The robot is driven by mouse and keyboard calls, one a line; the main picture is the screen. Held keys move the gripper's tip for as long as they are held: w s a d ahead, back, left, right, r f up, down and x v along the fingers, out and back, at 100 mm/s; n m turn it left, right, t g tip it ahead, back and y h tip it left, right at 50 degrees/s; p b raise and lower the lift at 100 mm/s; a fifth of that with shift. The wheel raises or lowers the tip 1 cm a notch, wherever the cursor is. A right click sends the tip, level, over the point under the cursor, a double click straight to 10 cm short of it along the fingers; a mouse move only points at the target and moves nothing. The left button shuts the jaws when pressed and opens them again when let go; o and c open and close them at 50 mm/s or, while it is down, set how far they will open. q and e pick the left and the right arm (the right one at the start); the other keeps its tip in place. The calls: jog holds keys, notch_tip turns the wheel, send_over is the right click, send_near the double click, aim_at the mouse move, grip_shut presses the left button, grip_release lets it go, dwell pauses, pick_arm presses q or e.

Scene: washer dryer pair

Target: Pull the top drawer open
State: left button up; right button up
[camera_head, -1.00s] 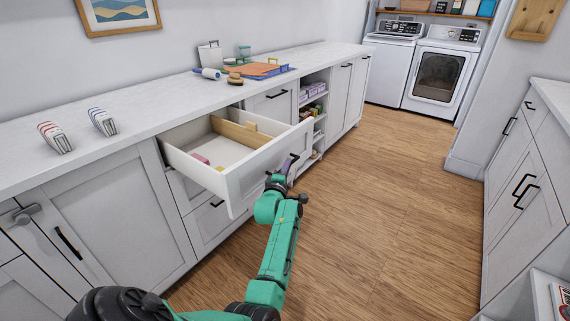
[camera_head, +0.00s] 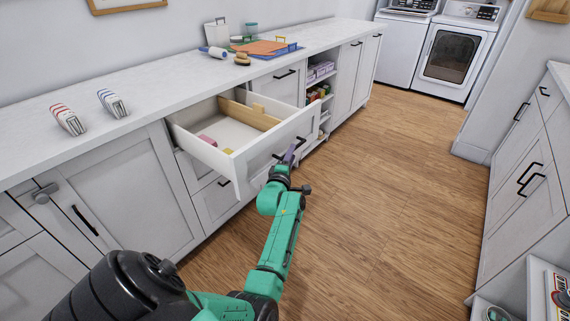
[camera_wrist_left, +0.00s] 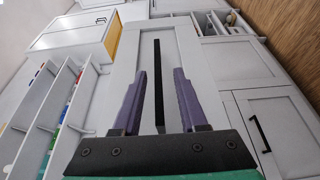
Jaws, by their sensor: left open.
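The top drawer (camera_head: 272,150) is pulled well out from the white cabinet under the counter. A wooden divider, a pink item and a yellow item lie inside it. My left gripper (camera_head: 289,155) is at the drawer's front, by its black handle. In the left wrist view the handle (camera_wrist_left: 158,85) shows as a dark bar between the two purple fingers of the left gripper (camera_wrist_left: 157,75). The fingers are apart, one on each side of the bar, with gaps. I cannot tell whether they reach around it in depth. My right gripper is not in view.
The counter (camera_head: 165,100) holds two striped packs (camera_head: 67,119) and a blue tray (camera_head: 275,53) with several items. An open shelf (camera_head: 319,97) stands beyond the drawer. The wood floor (camera_head: 390,165) is clear; cabinets (camera_head: 525,180) line the right side.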

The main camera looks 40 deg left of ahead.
pick_arm(q)
jog(key=p+v, duration=0.6)
jog(key=v, duration=0.5)
jog(key=shift+s, duration=0.2)
